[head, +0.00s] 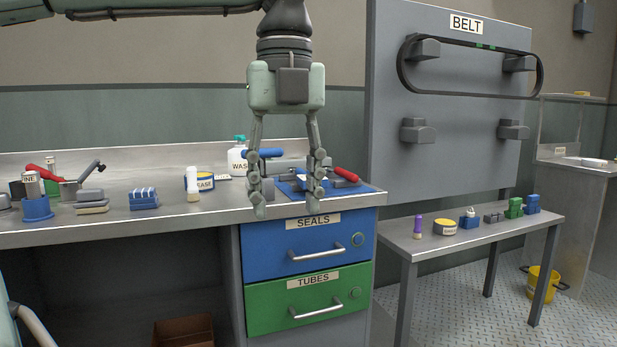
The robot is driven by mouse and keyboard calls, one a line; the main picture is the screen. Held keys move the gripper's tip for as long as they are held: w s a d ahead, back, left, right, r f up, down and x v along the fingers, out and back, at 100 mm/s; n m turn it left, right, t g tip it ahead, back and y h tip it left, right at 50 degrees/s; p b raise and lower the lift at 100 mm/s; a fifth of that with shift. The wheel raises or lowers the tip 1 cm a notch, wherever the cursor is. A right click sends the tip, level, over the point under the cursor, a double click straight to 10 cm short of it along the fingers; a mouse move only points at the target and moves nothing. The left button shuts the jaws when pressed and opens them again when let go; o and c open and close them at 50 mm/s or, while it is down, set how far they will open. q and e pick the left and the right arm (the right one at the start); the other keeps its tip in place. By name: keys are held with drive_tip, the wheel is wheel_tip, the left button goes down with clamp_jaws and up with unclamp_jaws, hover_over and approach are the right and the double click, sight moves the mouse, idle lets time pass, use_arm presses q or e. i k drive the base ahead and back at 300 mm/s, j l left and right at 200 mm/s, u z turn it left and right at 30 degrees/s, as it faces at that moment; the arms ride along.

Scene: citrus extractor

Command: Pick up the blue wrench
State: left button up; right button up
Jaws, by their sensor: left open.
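A tool with a blue handle (270,153), which looks like the blue wrench, lies toward the back of the metal workbench (110,221). The finger of my left gripper crosses in front of its left part, and the rest of its shape is hard to make out. My left gripper (287,208) hangs pointing down from the top of the head view, in front of the bench's right part. Its two fingers are spread apart with nothing between them. I cannot tell how far it is from the blue handle in depth. My right gripper is not in view.
A blue mat (366,190) with a red-handled tool (346,174) lies at the bench's right end. A wash bottle (237,160) stands behind. A tin (205,181), white tube (192,184) and blue block (143,199) stand left. A side table (400,238) holds several small parts.

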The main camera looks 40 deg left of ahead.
sight(301, 179)
drive_tip(key=i+j, duration=0.9)
drive_tip(key=j, duration=0.25)
drive_tip(key=i+j, duration=0.45)
drive_tip(key=j, duration=0.1)
